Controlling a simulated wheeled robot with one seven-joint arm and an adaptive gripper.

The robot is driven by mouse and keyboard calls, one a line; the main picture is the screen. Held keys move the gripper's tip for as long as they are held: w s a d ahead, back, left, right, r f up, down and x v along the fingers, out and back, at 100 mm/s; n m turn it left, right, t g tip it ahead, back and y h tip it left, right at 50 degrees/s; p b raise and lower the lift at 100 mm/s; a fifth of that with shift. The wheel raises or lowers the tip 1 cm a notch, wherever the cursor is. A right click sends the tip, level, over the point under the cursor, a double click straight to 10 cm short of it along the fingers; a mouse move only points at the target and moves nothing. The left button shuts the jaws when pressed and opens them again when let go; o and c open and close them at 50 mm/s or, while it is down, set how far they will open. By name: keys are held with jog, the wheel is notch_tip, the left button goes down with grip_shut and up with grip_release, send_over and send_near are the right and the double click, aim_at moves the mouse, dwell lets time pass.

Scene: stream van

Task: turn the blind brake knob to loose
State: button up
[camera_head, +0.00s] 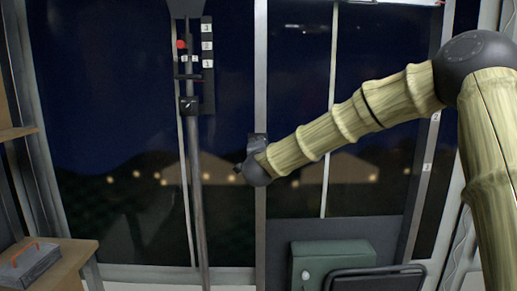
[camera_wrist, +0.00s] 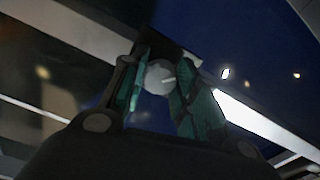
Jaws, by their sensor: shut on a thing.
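The knob (camera_wrist: 158,77) is a pale grey round with a short white pointer mark, seen in the wrist view in front of a dark backing. My gripper (camera_wrist: 160,84) has its two dark, green-padded fingers closed on the knob's left and right sides. In the head view my gripper (camera_head: 252,153) is at the pale middle window post, beside a small dark block (camera_head: 258,138). The knob itself is hidden there behind my wrist. I cannot read which setting the pointer marks.
A tall pole (camera_head: 194,190) with a dark marked block (camera_head: 189,105) stands left of my gripper, by a numbered strip (camera_head: 207,62). A green case (camera_head: 335,255) is below right. A toolbox (camera_head: 30,263) rests on a wooden surface at lower left.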

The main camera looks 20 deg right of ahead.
jog(key=shift+a+f, duration=0.1)
jog(key=o, duration=1)
jog(key=shift+o, duration=0.2)
jog(key=shift+s, duration=0.1)
jog(key=v, duration=1.1)
jog(key=shift+s, duration=0.35)
jog(key=shift+a, duration=0.1)
